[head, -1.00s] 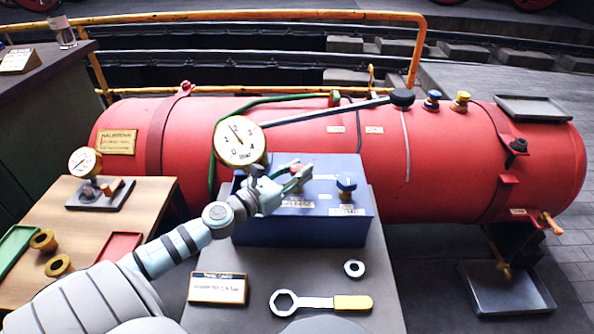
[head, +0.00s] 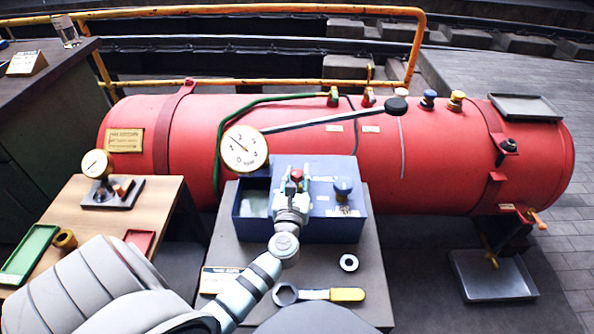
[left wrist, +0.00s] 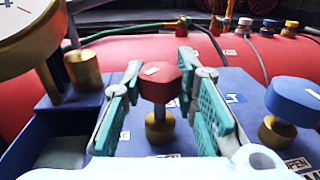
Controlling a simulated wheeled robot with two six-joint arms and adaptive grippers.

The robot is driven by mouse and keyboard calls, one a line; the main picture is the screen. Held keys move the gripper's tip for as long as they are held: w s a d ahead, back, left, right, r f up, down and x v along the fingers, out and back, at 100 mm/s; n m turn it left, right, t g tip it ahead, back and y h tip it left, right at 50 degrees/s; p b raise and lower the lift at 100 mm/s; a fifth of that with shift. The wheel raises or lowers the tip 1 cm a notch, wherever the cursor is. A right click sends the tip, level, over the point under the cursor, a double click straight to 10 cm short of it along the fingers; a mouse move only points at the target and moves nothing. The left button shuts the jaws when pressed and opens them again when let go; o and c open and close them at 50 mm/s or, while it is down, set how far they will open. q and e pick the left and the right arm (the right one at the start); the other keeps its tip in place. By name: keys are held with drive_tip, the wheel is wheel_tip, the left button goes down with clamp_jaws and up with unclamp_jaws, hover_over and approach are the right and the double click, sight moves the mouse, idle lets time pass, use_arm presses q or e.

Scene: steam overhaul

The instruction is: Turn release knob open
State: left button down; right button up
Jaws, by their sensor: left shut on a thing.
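The red knob (head: 297,174) stands on a brass stem on the right part of the blue box (head: 334,230). It also shows in the left wrist view (left wrist: 160,82), with a small white mark on its top. My left gripper (head: 296,181) reaches it from the front, with one teal finger on each side of the knob, and is shut on it. A blue knob (head: 343,187) stands on the box just to the right, also on a brass stem (left wrist: 276,135). Labels lie near the knobs; one in the wrist view reads "OPEN". My right gripper is not in view.
A long black-ended lever (head: 340,118) crosses before the red boiler (head: 440,165). A wrench (head: 320,295) and a ring (head: 348,262) lie on the grey bench.

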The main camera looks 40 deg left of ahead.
use_arm(q)
drive_tip(key=n+g+y, duration=0.1)
drive_tip(key=n+y, duration=0.1)
drive_tip(key=shift+g+y, duration=0.3)
drive_tip(key=shift+g, duration=0.1)
drive_tip(key=n+g+y+b, duration=0.1)
drive_tip(key=n+g+y, duration=0.1)
drive_tip(key=g, duration=0.1)
drive_tip(key=shift+f+n+y+b, duration=0.1)
drive_tip(key=shift+n+y+b, duration=0.2)
drive_tip(key=shift+y, duration=0.1)
drive_tip(key=n+g+y+b, duration=0.1)
drive_tip(key=n+g, duration=0.1)
drive_tip(key=g, duration=0.1)
drive_tip(key=shift+y+b, duration=0.3)
drive_tip(key=shift+y, duration=0.1)
drive_tip(key=shift+n+g+y+b, duration=0.5)
drive_tip(key=shift+n+g+b, duration=0.2)
drive_tip(key=shift+n+g, duration=0.45)
drive_tip(key=shift+g, duration=0.35)
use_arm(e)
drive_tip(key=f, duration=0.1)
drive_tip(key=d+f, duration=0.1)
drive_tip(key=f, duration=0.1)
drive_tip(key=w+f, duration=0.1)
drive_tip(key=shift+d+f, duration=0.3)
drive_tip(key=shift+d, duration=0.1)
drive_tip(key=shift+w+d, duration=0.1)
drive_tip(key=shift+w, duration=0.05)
